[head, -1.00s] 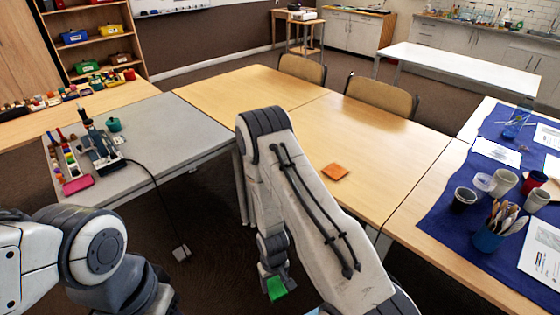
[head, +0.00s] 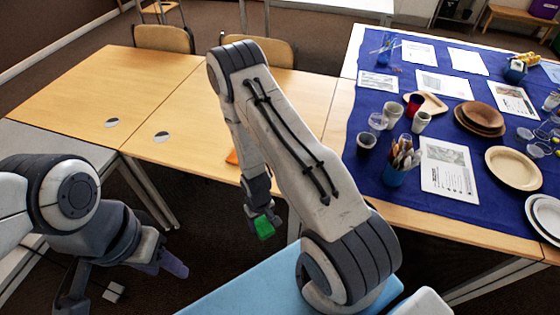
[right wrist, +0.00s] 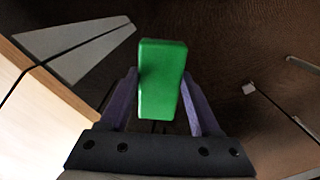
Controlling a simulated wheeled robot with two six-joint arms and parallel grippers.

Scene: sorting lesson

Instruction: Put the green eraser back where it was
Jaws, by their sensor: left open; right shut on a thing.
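The green eraser (head: 264,228) is held in my right gripper (head: 262,222), below table-top height over the dark floor in front of the wooden tables. In the right wrist view the green eraser (right wrist: 162,80) sits upright between the two purple fingers, which are shut on it. My left gripper (head: 172,264) is at the lower left of the head view, with its purple fingertips pointing right. It is open, and nothing shows in it.
A wooden table (head: 185,140) stands ahead, with an orange piece (head: 232,157) partly hidden by my right arm. To the right, a blue cloth (head: 375,180) carries cups, plates, sheets and a brush pot (head: 394,177). Chairs (head: 163,38) stand behind. A grey table edge shows at left.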

